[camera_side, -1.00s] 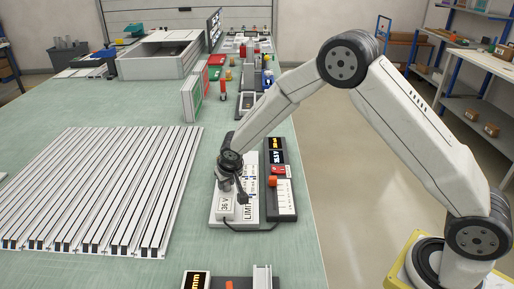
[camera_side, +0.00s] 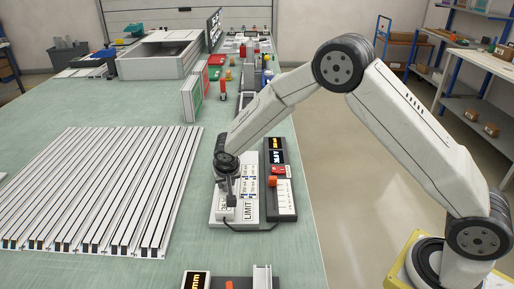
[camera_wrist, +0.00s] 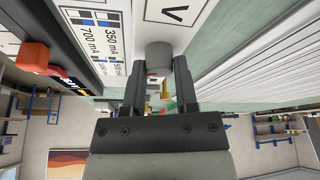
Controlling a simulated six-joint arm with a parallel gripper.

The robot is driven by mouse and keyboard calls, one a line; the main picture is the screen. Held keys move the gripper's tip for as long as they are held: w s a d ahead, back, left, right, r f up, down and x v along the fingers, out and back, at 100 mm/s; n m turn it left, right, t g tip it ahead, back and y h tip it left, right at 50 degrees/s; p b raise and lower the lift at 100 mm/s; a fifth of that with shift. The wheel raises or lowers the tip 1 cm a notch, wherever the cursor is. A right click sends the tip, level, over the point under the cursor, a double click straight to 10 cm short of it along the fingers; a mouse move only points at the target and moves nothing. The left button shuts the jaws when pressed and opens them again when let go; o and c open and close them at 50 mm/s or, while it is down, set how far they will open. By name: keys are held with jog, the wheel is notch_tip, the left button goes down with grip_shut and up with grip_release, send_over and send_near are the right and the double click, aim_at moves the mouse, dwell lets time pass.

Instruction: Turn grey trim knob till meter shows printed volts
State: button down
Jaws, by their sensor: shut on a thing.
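The grey trim knob (camera_wrist: 159,54) shows in the wrist view, between the two dark fingers of my gripper (camera_wrist: 159,72), which are shut on it. A white panel with a printed V lies beyond the knob. In the side view my gripper (camera_side: 228,192) is low over the white driver panel (camera_side: 250,207), which is marked LIMIT and has a table of mA values. My gripper hides the knob and most of the printed volts label there. The meter (camera_side: 276,157) is a dark display with bright characters, too small and turned to read.
An orange knob (camera_side: 272,181) and a red patch (camera_side: 278,169) sit on the dark unit right of the panel. Ribbed rails (camera_side: 100,190) lie to the left. Another display unit (camera_side: 197,281) stands at the front. Bare green bench lies between rails and panel.

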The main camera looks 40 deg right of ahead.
jog(key=shift+c, duration=1.9)
grip_release()
jog(key=shift+r, duration=0.15)
jog(key=v, duration=0.7)
jog(key=shift+s+r, duration=0.15)
jog(key=shift+r, duration=0.05)
jog(key=shift+s, duration=0.1)
jog(key=s+d+r+n+y, duration=0.1)
jog(key=s+d+n, duration=0.1)
jog(key=s, duration=1)
jog(key=s+d+n+g+y, duration=0.1)
jog(key=s+d+n, duration=0.2)
jog(key=s, duration=0.8)
jog(key=shift+s+d+r, duration=0.35)
jog(key=shift+d, duration=0.65)
